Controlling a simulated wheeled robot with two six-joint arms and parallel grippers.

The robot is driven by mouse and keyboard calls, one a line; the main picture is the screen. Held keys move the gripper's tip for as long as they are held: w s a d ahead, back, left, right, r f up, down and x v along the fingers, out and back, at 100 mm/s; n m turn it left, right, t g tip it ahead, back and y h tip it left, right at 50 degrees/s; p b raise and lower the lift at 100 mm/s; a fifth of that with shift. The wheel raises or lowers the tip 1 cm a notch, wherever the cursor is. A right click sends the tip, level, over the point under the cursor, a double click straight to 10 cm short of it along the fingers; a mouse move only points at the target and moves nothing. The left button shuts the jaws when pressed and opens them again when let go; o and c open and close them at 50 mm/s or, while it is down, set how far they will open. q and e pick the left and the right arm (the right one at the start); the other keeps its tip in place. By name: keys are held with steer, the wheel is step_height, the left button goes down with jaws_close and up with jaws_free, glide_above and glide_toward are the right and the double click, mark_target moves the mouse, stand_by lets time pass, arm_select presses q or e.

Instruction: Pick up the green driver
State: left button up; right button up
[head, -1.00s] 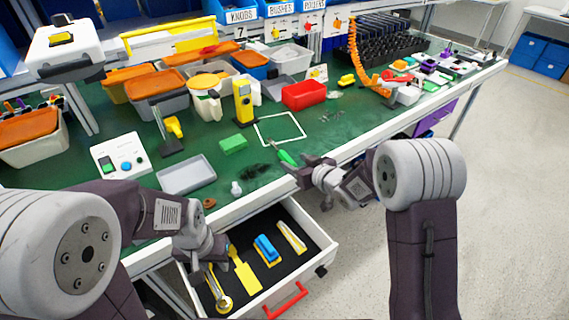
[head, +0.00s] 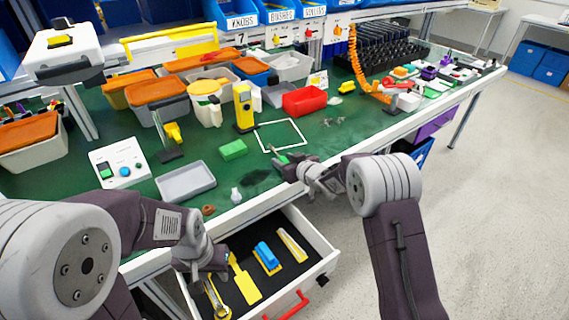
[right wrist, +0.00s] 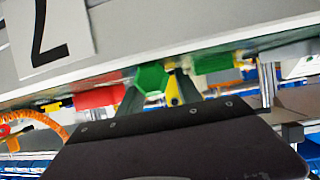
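The green driver (head: 284,158) lies near the front edge of the green bench top, partly hidden by my right gripper (head: 287,166). The right gripper is low at the bench edge with its fingers beside the handle. In the right wrist view a green hexagonal end (right wrist: 151,78), which looks like the driver's handle, shows between the two fingers. A gap shows between it and the right-hand finger, so the gripper looks open. My left gripper (head: 208,274) hangs over the left part of the open drawer; its fingers are too unclear to read.
The open drawer (head: 325,258) holds yellow tools and a blue-and-yellow item. A green block (head: 233,150), a grey tray (head: 186,182), a white-outlined square (head: 281,135) and a yellow meter (head: 243,108) are near the driver. A red bin (head: 304,100) stands behind.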

mark_target(286, 160)
jaws_close()
steer(key=shift+r, duration=0.35)
steer(key=r, duration=0.1)
steer(key=r+p, duration=0.2)
steer(key=r, duration=0.1)
steer(key=shift+d+r, duration=0.1)
steer(key=shift+d, duration=0.15)
steer(key=s+d+r+p, duration=0.3)
steer(key=s+d+r, duration=0.2)
steer(key=d, duration=0.4)
steer(key=shift+s+d+r, duration=0.25)
steer(key=shift+d+r, duration=0.15)
steer(key=shift+r, duration=0.15)
